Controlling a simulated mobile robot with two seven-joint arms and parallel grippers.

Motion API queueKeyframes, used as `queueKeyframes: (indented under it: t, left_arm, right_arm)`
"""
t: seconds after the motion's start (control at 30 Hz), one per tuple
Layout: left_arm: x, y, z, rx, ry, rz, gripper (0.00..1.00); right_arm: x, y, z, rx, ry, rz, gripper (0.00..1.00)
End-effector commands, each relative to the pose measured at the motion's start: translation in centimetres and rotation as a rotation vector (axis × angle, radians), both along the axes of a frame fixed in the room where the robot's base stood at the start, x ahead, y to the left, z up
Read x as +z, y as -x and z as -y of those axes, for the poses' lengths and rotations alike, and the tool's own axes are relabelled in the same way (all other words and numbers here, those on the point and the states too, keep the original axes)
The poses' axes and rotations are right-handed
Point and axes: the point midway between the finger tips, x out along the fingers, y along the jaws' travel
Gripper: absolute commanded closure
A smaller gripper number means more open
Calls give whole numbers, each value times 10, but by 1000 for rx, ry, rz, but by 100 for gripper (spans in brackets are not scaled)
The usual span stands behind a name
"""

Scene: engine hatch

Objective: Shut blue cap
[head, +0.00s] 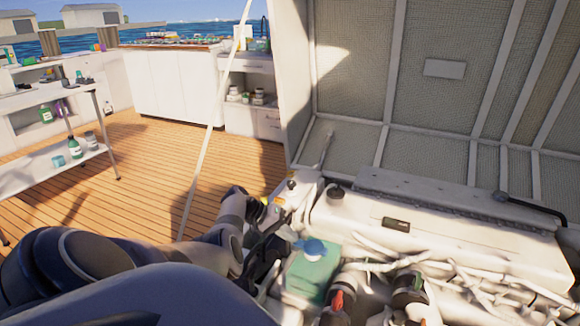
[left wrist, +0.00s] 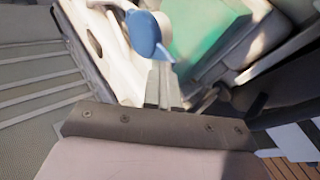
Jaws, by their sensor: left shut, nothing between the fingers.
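The blue cap (head: 314,248) is at the top of a green tank (head: 308,276) in the engine bay. In the left wrist view the cap (left wrist: 147,35) appears as a rounded blue disc beside the green tank (left wrist: 205,35). I cannot tell how far open it stands. My left gripper (head: 287,238) is just left of the cap in the head view. In the left wrist view its fingers (left wrist: 162,78) are together, empty, with their tips close below the cap; I cannot tell whether they touch it. My right gripper is not in view.
White pipes (head: 375,262) and a red-topped part (head: 337,300) crowd the bay right of the tank. The raised hatch (head: 440,90) stands behind. A thin pole (head: 215,115) rises left of it. Wooden deck (head: 150,170) and a shelf table (head: 60,125) lie to the left.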

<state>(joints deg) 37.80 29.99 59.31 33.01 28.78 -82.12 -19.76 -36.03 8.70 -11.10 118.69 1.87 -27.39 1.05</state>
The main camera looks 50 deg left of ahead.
Motion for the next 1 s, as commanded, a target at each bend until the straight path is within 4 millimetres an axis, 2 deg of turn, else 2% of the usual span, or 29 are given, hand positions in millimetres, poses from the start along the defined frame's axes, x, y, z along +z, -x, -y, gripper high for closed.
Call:
queueKeyframes:
  t: [0.57,1.0]
  left_arm:
    - [-3,1,0,0,-5,-7,100]
    - [-6,-7,18,-6,4,-8,100]
  right_arm:
    - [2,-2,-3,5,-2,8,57]
    - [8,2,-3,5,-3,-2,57]
